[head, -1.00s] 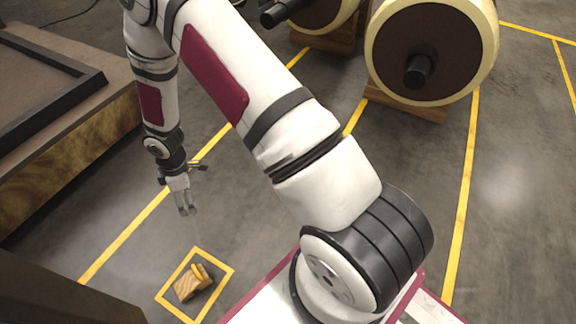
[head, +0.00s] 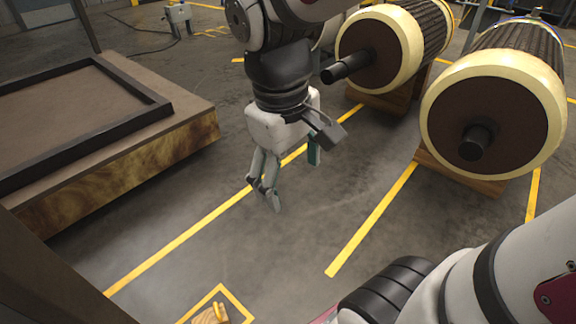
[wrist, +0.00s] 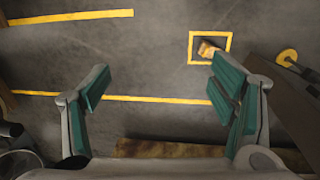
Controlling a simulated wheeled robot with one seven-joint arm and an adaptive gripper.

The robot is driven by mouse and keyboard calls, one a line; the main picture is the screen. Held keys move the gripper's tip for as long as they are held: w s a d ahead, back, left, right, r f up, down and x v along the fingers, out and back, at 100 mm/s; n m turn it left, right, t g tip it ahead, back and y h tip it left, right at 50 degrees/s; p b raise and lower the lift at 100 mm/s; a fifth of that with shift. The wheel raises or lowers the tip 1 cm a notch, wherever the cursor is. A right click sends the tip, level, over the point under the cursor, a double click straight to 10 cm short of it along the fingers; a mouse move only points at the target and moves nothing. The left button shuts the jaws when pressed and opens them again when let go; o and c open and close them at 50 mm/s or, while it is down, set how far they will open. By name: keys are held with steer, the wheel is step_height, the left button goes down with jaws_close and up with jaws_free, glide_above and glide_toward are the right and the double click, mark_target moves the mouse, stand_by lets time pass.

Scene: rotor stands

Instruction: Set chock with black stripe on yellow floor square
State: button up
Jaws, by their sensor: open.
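A small wooden chock (head: 211,317) with a yellow handle-like top lies inside the yellow floor square (head: 243,306), cut by the bottom edge of the head view. In the wrist view the chock (wrist: 207,49) sits within the square's outline (wrist: 191,48), near the right fingers. I cannot make out a black stripe on it. My gripper (head: 290,178) hangs over bare floor, up and to the right of the square in the head view. Its green-padded fingers are wide apart with nothing between them, as the wrist view (wrist: 165,90) also shows.
Two large rotors (head: 490,125) rest on wooden stands (head: 455,175) at the right. A low wooden platform with a dark frame (head: 130,150) is at the left. Yellow floor lines cross clear grey floor. A yellow round object (wrist: 287,57) shows at the wrist view's right.

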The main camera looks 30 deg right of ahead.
steer(key=s+r+m, duration=0.1)
steer(key=s, duration=0.6)
steer(key=s+a+r+m+y, duration=0.1)
steer(key=s+m, duration=0.1)
steer(key=s, duration=0.5)
steer(key=shift+s+a, duration=0.15)
steer(key=shift+a, duration=0.15)
steer(key=shift+r, duration=0.15)
step_height(320, 180, up, 36)
steer(key=t+p, duration=0.4)
steer(key=p, duration=3)
steer(key=shift+d, duration=0.2)
